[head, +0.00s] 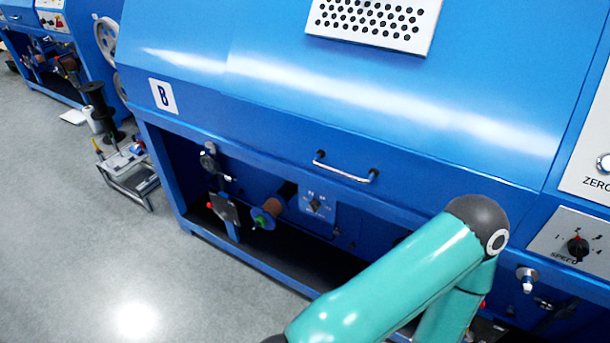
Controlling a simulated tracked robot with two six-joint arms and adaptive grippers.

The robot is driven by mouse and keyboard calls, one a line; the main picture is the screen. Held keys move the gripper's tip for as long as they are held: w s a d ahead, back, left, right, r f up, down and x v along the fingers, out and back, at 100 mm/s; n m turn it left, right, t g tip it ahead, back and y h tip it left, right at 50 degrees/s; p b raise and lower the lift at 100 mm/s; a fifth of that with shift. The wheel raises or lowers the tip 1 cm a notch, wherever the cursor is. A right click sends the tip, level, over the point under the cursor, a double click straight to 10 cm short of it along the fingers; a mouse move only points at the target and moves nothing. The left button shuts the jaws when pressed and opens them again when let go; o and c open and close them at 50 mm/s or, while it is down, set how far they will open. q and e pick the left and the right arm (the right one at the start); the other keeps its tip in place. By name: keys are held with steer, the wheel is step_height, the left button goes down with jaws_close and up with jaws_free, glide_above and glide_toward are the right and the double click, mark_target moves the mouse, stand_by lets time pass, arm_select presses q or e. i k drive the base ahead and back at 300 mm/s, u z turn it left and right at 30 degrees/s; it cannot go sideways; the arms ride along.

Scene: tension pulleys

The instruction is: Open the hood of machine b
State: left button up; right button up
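The large blue hood (330,115) of the machine spans the middle of the head view and looks lowered. A silver handle (346,168) with dark ends is at the hood's lower front edge. A teal arm of mine with a dark grey joint reaches in from the bottom, to the right of and below the handle, and covers part of the opening. Neither gripper is in view, and nothing is seen holding the handle.
Below the hood is an open bay with a spool (272,208) and a small knob panel (316,205). A speed control panel (572,243) is at the right. A metal stand (130,175) is left of the machine. Grey floor (70,230) is clear at lower left.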

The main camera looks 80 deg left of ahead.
mark_target(489, 109)
steer(key=u, duration=1.75)
steer(key=k, duration=0.35)
steer(key=u, duration=0.75)
steer(key=i, duration=0.55)
steer(key=z, duration=0.1)
